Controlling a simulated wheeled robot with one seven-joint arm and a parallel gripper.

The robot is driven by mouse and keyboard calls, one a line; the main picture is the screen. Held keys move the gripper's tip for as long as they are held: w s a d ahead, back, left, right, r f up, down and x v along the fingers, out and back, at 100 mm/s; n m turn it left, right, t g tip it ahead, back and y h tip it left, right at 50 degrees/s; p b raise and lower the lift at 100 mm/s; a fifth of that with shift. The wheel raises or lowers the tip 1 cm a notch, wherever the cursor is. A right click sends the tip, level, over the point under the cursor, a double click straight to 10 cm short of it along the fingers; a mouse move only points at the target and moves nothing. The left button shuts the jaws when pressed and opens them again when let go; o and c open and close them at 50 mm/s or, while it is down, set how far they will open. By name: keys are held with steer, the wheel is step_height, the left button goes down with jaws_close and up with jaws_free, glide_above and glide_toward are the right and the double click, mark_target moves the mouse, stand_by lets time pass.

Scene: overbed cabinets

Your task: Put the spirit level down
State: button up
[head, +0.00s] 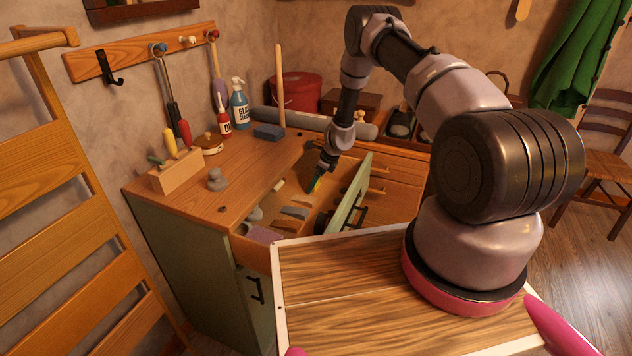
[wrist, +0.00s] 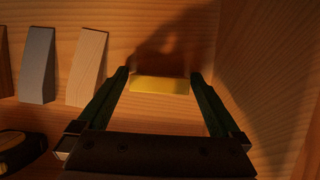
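The spirit level (wrist: 160,86) shows as a short yellow bar between my fingertips in the wrist view. My gripper (wrist: 160,82) reaches down inside the open wooden drawer (wrist: 255,50), with one finger against each end of the bar. In the head view, my gripper (head: 316,184) is small and low in the drawer (head: 252,252), with a bit of yellow at its tip. I cannot tell whether the bar touches the drawer floor. Most of its body is hidden from the head view.
In the wrist view, a grey block (wrist: 37,65) and a pale wooden block (wrist: 87,66) lie left of my gripper, with a black and yellow object (wrist: 20,150) nearer. The drawer wall is close on the right.

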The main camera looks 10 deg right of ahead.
steer(key=s+d+r+n+t, duration=0.1)
steer(key=s+r+n, duration=0.1)
steer(key=r, duration=1.3)
steer(key=s+d+r+n, duration=0.2)
steer(key=r+n, duration=0.1)
steer(key=r, duration=1.2)
steer(key=s+r+n+t, duration=0.1)
steer(key=s+r+n, duration=0.3)
steer(key=r, duration=0.5)
steer(key=s+r+n, duration=0.2)
steer(key=s+r, duration=0.3)
steer(key=r, duration=0.5)
steer(key=s+d+r+n+t, duration=0.1)
steer(key=s+r+n, duration=0.2)
steer(key=s, duration=0.6)
steer(key=s+d+r+n+t+h, duration=0.1)
steer(key=s+r+n, duration=0.2)
steer(key=s, duration=0.6)
steer(key=s+d+r+n, duration=0.1)
steer(key=s+r+n, duration=0.2)
steer(key=s+r, duration=0.3)
steer(key=s, duration=0.3)
steer(key=shift+s+d+n+t+h, duration=0.15)
steer(key=shift+d+n+t+h, duration=0.15)
steer(key=shift+n+t, duration=0.1)
